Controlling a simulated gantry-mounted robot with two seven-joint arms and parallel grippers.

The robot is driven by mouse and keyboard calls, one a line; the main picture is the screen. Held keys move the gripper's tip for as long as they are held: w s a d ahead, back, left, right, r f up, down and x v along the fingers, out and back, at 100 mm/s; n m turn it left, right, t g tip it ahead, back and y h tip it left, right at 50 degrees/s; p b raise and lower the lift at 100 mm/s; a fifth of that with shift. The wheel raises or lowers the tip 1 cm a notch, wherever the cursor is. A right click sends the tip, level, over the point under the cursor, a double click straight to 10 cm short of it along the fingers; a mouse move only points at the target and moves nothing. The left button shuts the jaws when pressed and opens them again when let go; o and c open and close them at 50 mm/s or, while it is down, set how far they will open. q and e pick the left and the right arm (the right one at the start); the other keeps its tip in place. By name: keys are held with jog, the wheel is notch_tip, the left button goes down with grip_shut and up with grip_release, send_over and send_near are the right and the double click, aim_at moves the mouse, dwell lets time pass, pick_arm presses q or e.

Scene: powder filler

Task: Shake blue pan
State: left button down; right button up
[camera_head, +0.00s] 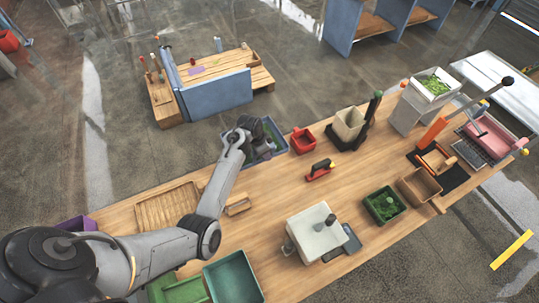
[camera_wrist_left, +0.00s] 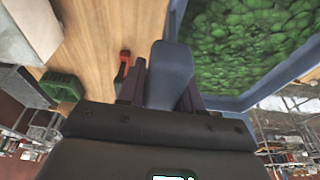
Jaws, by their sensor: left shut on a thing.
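The blue pan (camera_head: 281,147) is at the far edge of the wooden table in the head view, partly hidden by my left gripper (camera_head: 254,136). In the left wrist view the pan (camera_wrist_left: 262,92) fills the upper right and holds many green lumps. My left gripper (camera_wrist_left: 165,85) is shut on its blue-grey handle (camera_wrist_left: 170,65), with a dark finger on each side. Whether the pan touches the table is hard to tell. My right gripper is not in view.
A red container (camera_head: 303,143) stands right of the pan, with a red and black tool (camera_head: 319,170) nearby. A white box (camera_head: 318,232), a green crate (camera_head: 384,205) and a teal bin (camera_head: 233,276) stand nearer. The table's middle is mostly clear.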

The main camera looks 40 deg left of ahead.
pick_arm(q)
jog(key=d, duration=0.5)
jog(key=a, duration=0.5)
jog(key=d, duration=0.5)
